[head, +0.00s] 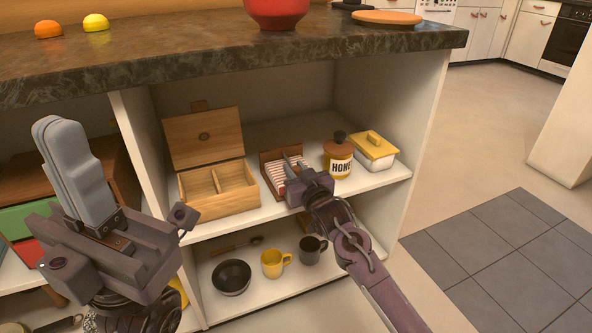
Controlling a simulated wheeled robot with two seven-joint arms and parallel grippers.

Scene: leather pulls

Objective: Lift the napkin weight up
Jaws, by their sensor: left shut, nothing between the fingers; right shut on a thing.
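A wooden napkin holder (269,158) with red-and-white striped napkins (273,181) stands on the upper shelf. My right gripper (291,164) reaches in from the front right, its fingers over the napkins. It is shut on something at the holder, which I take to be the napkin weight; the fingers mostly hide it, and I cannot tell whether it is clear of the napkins. My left gripper (62,128) is shut and empty in the left foreground, fingers pointing up, well away from the holder.
An open wooden box (218,212) stands left of the holder. A honey jar (338,168) and a yellow-lidded dish (374,158) stand close on its right. The stone counter (190,50) overhangs the shelf. Below are a dark bowl (231,293) and mugs (274,268).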

